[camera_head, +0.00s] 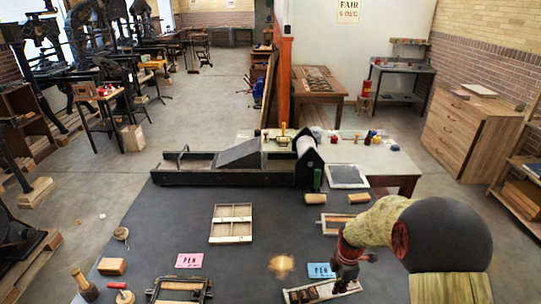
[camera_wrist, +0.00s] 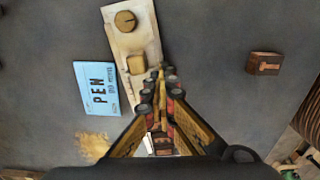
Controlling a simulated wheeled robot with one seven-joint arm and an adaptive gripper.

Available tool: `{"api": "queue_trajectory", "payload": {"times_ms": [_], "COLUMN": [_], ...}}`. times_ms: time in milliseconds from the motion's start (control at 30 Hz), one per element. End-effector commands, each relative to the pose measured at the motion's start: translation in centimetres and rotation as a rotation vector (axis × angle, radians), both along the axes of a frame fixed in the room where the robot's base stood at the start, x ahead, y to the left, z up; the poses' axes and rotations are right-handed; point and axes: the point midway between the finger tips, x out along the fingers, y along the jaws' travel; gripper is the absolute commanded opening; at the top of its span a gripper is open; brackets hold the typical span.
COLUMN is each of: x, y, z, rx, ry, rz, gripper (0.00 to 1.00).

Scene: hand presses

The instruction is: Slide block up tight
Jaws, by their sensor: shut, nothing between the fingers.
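In the wrist view a small wooden block (camera_wrist: 136,64) sits on a long pale tray (camera_wrist: 113,28), close to my fingertips. A round wooden disc (camera_wrist: 125,20) lies farther up the same tray. In the head view this tray (camera_head: 291,297) is at the bottom edge, and my gripper (camera_head: 345,285) is over its right part, hiding some of it. My gripper (camera_wrist: 160,82) is shut and empty, its fingertips beside the block's lower right in the wrist view. I cannot tell whether they touch the block or the tray.
A blue PEN card (camera_wrist: 96,88) lies left of the tray; a pink card (camera_head: 189,260) lies farther left. Another wooden block (camera_wrist: 263,63) lies to the right. A long black press (camera_head: 235,163) stands at the table's back.

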Motion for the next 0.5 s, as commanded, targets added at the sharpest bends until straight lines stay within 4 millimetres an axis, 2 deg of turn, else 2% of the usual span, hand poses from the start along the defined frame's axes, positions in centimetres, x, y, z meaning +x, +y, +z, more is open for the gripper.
{"api": "queue_trajectory", "payload": {"times_ms": [33,500], "x": [-0.6,-0.6], "y": [-0.4,-2.6], "z": [-0.7,-1.0], "rx": [0.0,0.0], "ry": [0.013,0.02], "rz": [-0.002,-0.002], "gripper": [0.0,0.0]}}
